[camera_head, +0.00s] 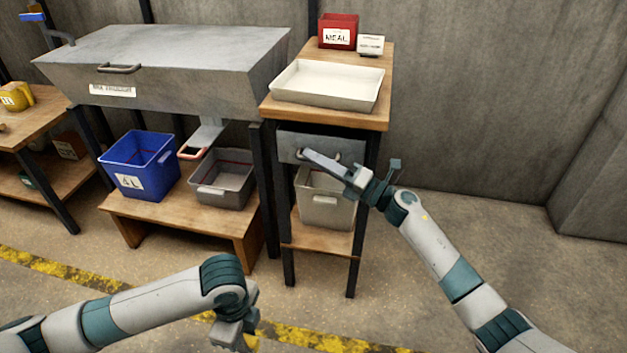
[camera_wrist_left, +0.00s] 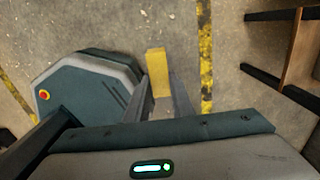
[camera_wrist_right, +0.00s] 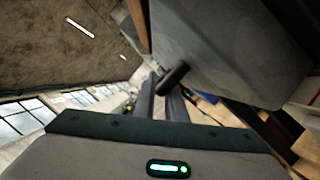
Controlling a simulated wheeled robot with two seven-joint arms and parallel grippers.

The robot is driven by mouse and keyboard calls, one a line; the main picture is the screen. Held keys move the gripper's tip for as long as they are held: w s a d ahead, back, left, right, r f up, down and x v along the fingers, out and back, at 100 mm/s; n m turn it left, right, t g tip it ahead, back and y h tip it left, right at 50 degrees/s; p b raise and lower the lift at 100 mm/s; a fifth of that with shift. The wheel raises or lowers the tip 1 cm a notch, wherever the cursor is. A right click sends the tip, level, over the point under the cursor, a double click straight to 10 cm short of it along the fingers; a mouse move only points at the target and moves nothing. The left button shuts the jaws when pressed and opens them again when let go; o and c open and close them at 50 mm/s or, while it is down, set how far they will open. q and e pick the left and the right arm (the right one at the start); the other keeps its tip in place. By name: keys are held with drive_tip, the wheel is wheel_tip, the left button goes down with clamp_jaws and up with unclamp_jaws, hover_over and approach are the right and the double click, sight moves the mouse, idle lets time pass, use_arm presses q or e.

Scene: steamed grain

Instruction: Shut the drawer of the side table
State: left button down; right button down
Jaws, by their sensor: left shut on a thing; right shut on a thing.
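The side table (camera_head: 385,97) has a wooden top, dark legs and a grey drawer (camera_head: 288,146) under the top. The drawer front looks close to the table frame; I cannot tell whether a gap is left. My right gripper (camera_head: 308,154) is at the drawer front, shut on its dark handle, which shows at the fingertips in the right wrist view (camera_wrist_right: 173,78). My left gripper (camera_wrist_left: 158,92) is low over the floor, away from the table, shut on a yellow block (camera_wrist_left: 156,62). In the head view it is mostly behind my left wrist.
A white tray (camera_head: 290,93), a red MEAL box (camera_head: 325,23) and a small labelled box (camera_head: 371,45) stand on the side table. A pale bin (camera_head: 325,208) is under the drawer. A grey hopper (camera_head: 170,55), a blue bin (camera_head: 140,160) and a grey bin (camera_head: 222,193) are at the left.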

drive_tip(key=c, duration=2.1)
unclamp_jaws()
drive_tip(key=shift+d, duration=0.1)
drive_tip(key=shift+b+v, duration=0.3)
drive_tip(key=shift+v, duration=5.65)
drive_tip(key=shift+c, duration=0.5)
